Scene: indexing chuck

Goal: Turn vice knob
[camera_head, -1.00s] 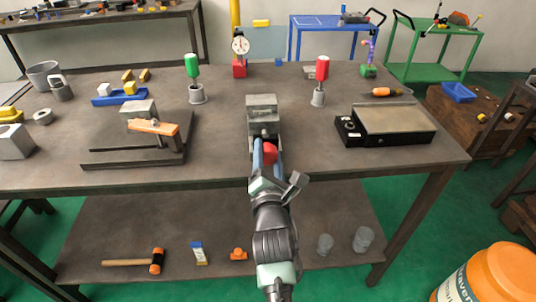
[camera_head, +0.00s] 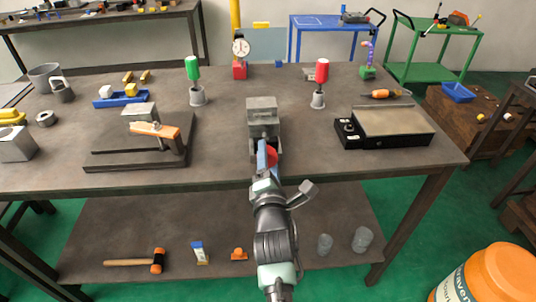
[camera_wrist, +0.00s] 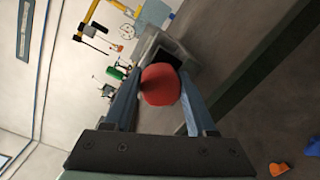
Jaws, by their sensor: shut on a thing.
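The grey vice (camera_head: 262,120) sits at the front edge of the workbench, in the middle of the head view. Its red round knob (camera_head: 271,155) faces me and is partly hidden by my gripper (camera_head: 266,152). In the wrist view the red knob (camera_wrist: 160,85) lies between the two blue fingers of my gripper (camera_wrist: 157,98), with the vice body (camera_wrist: 160,45) behind it. My gripper is shut on the knob. The wrist view is tilted strongly.
The workbench (camera_head: 225,150) carries a green-handled tool (camera_head: 193,80) and a red-handled tool (camera_head: 320,82) behind the vice on either side. A black-framed grey plate unit (camera_head: 392,122) stands to the right. A clamp fixture (camera_head: 140,140) stands to the left.

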